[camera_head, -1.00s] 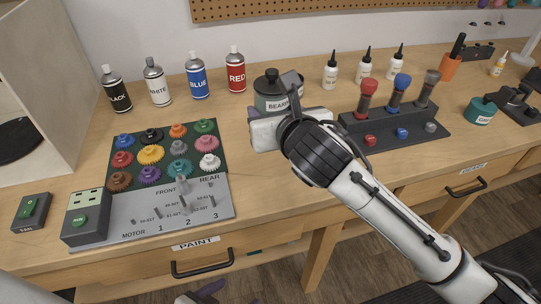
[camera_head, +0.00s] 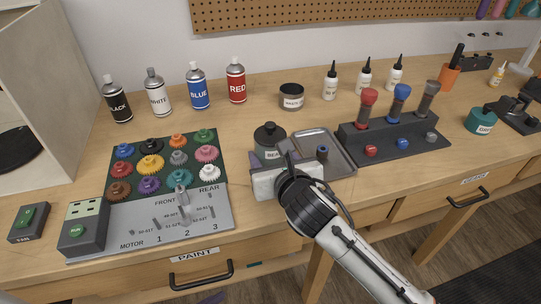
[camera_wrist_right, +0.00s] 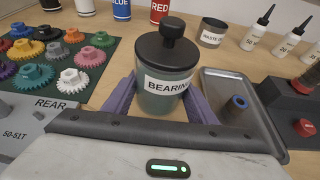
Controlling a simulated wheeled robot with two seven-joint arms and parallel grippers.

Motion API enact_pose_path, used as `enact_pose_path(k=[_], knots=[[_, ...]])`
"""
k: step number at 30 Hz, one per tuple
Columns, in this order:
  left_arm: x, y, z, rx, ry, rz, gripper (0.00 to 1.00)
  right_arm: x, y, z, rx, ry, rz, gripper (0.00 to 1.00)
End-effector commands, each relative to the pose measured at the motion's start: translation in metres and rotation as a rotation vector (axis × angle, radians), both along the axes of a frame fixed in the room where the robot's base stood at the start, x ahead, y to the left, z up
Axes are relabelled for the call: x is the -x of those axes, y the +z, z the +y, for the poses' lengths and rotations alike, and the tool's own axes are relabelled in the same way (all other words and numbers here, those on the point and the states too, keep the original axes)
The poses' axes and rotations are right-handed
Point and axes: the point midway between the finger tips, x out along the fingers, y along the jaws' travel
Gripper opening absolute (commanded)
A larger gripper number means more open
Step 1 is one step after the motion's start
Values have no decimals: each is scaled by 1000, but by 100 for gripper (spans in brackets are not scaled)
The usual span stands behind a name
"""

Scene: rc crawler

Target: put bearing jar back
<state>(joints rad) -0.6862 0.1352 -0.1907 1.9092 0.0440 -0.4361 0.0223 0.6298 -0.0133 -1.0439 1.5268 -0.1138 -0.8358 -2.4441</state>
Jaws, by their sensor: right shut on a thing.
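The bearing jar (camera_head: 270,140) is a grey-green jar with a black knobbed lid and a white label. In the right wrist view the jar (camera_wrist_right: 166,80) stands upright between the two purple fingers of my right gripper (camera_wrist_right: 160,100), which is shut on it. In the head view my right gripper (camera_head: 270,158) is at the tray's left side, its fingers partly hidden by its own body. I cannot tell whether the jar touches the table. My left gripper is not in view.
A waste tin (camera_head: 291,97) stands behind. The gear board (camera_head: 128,193) is left, the black tool stand (camera_head: 420,147) right. The bench between the jar and cans is clear.

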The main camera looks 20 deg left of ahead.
Motion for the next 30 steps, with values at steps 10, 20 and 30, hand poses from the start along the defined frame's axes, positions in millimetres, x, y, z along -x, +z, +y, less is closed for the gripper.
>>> enact_pose_path(k=[10, 20, 30], knots=[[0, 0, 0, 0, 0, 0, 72, 0, -3, 0, 2, -1, 0, 70], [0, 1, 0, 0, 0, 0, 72, 3, 2, -3, 1, -1, 1, 70], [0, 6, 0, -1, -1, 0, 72, 49, 25, -34, 2, 1, 0, 70]])
